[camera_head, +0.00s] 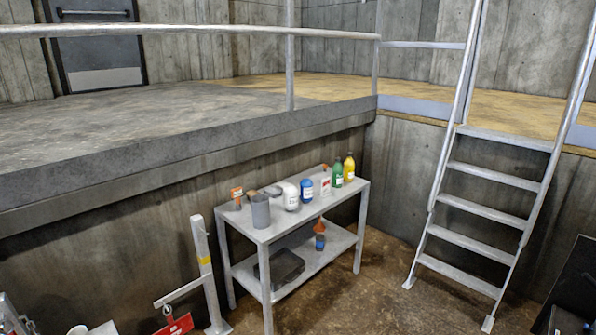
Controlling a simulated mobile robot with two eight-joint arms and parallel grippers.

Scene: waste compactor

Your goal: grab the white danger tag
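A small white item with red marking (325,186) stands on the top shelf of the metal table, between a blue container and a green bottle. It looks like the white danger tag, but it is too small for me to read. Neither of my grippers can be made out in the head view.
A ladder (484,211) stands right; floor between is clear.

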